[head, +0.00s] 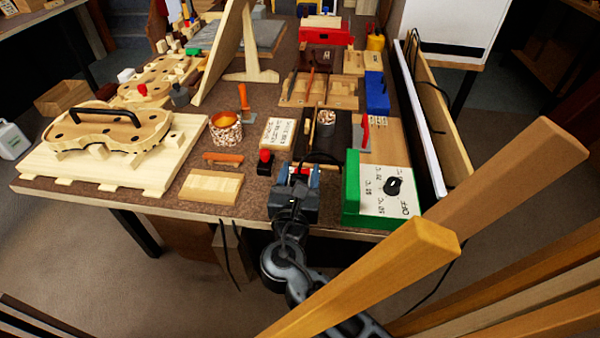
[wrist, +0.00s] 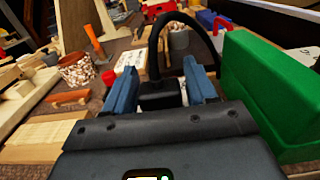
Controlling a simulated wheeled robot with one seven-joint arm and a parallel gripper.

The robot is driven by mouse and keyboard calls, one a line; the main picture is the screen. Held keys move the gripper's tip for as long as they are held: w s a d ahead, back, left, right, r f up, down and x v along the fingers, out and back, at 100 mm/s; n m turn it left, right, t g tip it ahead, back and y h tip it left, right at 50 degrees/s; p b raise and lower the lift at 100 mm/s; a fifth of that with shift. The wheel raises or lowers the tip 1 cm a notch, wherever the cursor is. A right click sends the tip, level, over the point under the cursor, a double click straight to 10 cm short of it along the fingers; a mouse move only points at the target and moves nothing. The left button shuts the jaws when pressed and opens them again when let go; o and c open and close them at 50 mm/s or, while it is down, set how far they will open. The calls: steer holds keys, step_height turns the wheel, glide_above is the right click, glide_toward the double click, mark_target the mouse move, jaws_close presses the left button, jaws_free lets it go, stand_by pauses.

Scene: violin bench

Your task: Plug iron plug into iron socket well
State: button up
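The iron plug (wrist: 160,95) is a black block with a thick black cable arching up from it in the wrist view. My gripper (wrist: 160,90) has its two blue fingers on either side of this block and appears shut on it. In the head view my gripper (head: 299,172) is at the bench's front edge, left of the green control box (head: 352,188) with its dial and "OFF" mark. The green box also shows close on the right in the wrist view (wrist: 262,85). I cannot make out the socket well in either view.
A speckled cylinder (head: 326,118) stands on a dark block behind my gripper. A red-topped black item (head: 265,161), a wood block (head: 212,187) and an orange-handled tool (head: 222,158) lie to the left. A speckled pot (head: 225,128) stands farther back.

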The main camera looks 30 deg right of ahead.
steer(key=o, duration=0.3)
steer(key=v, duration=0.8)
steer(key=shift+w, duration=0.1)
stand_by(0.6)
